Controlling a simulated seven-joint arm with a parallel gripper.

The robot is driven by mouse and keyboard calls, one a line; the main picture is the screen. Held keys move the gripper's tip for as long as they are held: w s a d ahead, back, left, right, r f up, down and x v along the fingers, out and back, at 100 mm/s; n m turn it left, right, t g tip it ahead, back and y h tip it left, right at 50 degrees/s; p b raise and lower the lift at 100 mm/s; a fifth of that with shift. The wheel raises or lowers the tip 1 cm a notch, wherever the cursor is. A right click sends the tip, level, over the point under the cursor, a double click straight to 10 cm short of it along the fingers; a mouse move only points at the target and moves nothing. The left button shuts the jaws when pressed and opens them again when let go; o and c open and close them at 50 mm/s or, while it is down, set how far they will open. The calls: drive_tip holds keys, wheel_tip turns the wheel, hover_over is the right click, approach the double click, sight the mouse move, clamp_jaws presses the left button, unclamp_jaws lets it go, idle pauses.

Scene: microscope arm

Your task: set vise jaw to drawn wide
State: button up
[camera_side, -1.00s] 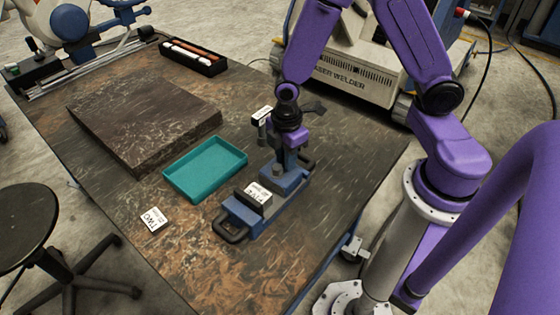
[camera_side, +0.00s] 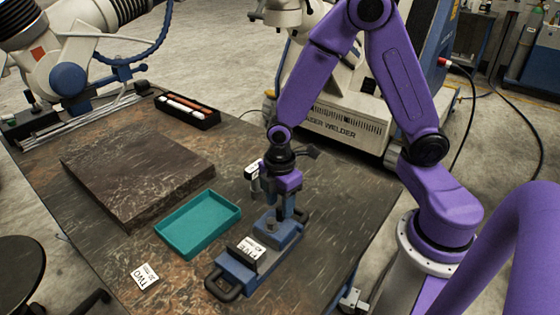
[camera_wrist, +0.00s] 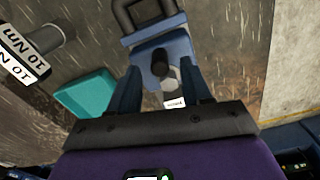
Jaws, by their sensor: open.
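The blue vise (camera_side: 232,272) lies on the table, with black loop handles at both ends. A dark jaw plate with a white label (camera_side: 252,249) stands near its front end. A blue jaw block (camera_side: 281,232) with a grey knob sits behind it, a gap apart. My gripper (camera_side: 284,208) points down at the rear of the vise, close to the jaw block. In the wrist view, the fingers of my gripper (camera_wrist: 160,85) are apart, with the blue vise part (camera_wrist: 155,47) and grey knob showing between them. Whether the fingers touch it is unclear.
A teal tray (camera_side: 198,224) lies left of the vise, and a dark stone slab (camera_side: 135,172) beyond it. A cylinder labelled 10 Nm (camera_wrist: 30,58) stands close beside my gripper. A card marked TWO (camera_side: 145,276) lies at the front left. Table right of the vise is clear.

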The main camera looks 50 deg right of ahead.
wheel_tip(320, 180, up, 14)
drive_tip(key=shift+r, duration=0.25)
idle(0.3)
drive_tip(key=s+d+m, duration=0.1)
drive_tip(key=s+m, duration=0.2)
drive_tip(key=s, duration=1.4)
drive_tip(key=shift+s+d+f, duration=0.35)
drive_tip(key=shift+d+f, duration=0.05)
drive_tip(key=shift+f, duration=0.05)
